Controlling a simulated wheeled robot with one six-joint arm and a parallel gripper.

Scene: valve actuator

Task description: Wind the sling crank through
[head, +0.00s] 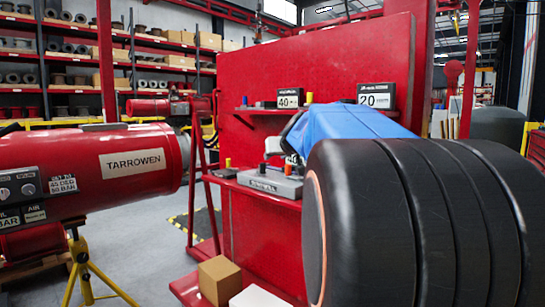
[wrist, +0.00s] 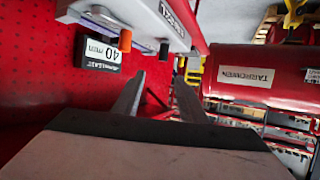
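I cannot make out a sling crank for certain in either view. A large red cylinder lettered TARROWEN (head: 134,164) lies at the left of the head view; part of it also shows at the right of the wrist view (wrist: 243,77). My gripper (wrist: 158,98) shows its two grey fingers apart in the wrist view, with nothing between them. In the head view my black and blue arm hides much of the right side, and the fingers cannot be clearly picked out. The wrist picture is roughly upside down.
A red panel (head: 330,65) stands ahead, its upper shelf bearing a 40 box (head: 290,98) and a 20 box (head: 377,96). A grey block (head: 270,184) sits on the lower shelf. Cardboard (head: 219,279) and white (head: 258,298) boxes are below. Floor shows left of the panel.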

